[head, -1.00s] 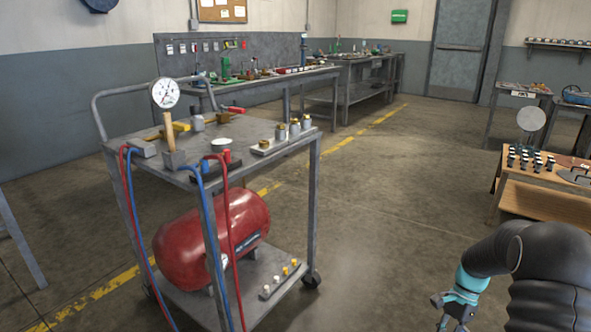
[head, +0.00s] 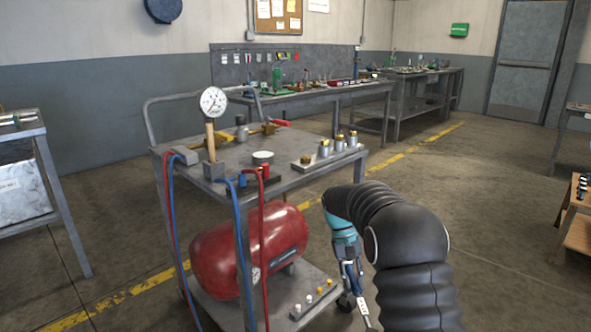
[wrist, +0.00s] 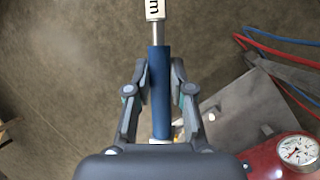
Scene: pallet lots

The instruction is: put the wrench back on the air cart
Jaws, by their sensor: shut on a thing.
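The air cart (head: 310,178) is a grey two-deck trolley with a red tank (head: 250,250) on its lower deck. It stands left of centre in the head view. My gripper (wrist: 160,85) is shut on the blue handle of the wrench (wrist: 160,112). The wrench's metal shaft and a white tag marked "m" reach to the top edge of the wrist view, and its far end is cut off. In the head view my gripper (head: 352,275) hangs low, just right of the cart's lower deck. The wrench shows there only as a thin piece below the fingers.
On the cart's top are a dial gauge (head: 213,101) on a post, a block with several metal cylinders (head: 325,155) and a round tin (head: 262,158). Red and blue hoses (head: 240,240) hang down its front. A bench (head: 19,130) stands left.

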